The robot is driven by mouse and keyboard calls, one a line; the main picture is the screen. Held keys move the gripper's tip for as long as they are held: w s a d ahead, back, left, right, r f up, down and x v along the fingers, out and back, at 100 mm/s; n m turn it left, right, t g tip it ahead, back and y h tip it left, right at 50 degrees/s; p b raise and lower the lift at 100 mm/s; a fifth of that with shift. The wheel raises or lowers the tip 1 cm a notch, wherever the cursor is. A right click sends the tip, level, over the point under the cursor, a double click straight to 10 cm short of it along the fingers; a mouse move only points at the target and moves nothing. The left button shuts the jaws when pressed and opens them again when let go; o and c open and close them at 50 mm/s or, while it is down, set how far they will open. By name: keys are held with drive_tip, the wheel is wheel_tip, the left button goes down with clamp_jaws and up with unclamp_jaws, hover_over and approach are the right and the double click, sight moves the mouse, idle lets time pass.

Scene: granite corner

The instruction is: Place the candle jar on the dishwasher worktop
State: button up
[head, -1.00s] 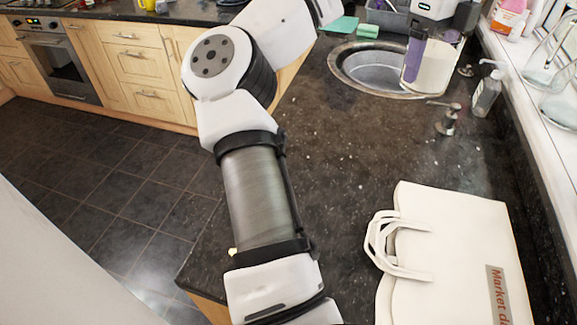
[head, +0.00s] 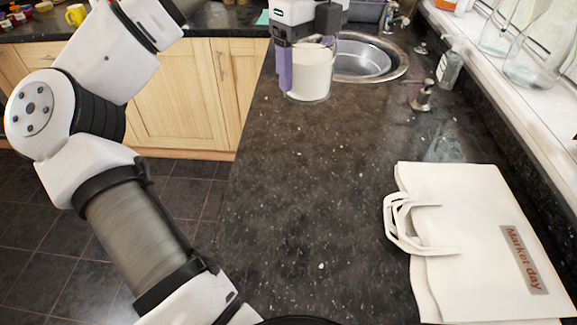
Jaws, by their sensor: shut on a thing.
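The candle jar (head: 312,78) is a white, glassy cylinder, upright, at the top middle of the head view. My gripper (head: 292,72) is shut on it, with a purple finger showing along its left side. The jar is over the dark speckled granite worktop (head: 310,180), left of the sink. I cannot tell whether its base touches the surface. The far finger is mostly hidden by the jar. Which stretch of worktop lies over a dishwasher cannot be told.
A white bag (head: 475,235) lies at the right front. The middle worktop is clear. Glass bottles (head: 540,50) stand on the sill.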

drive_tip(key=shift+s+a+f, duration=0.15)
drive_tip(key=shift+a+f, duration=0.1)
drive_tip(key=shift+a, duration=0.15)
hover_over(298, 175)
wheel_tip(298, 175, down, 20)
drive_tip(key=shift+r, duration=0.15)
drive_tip(key=o, duration=1.2)
wheel_tip(298, 175, up, 12)
drive_tip(key=shift+b, duration=0.55)
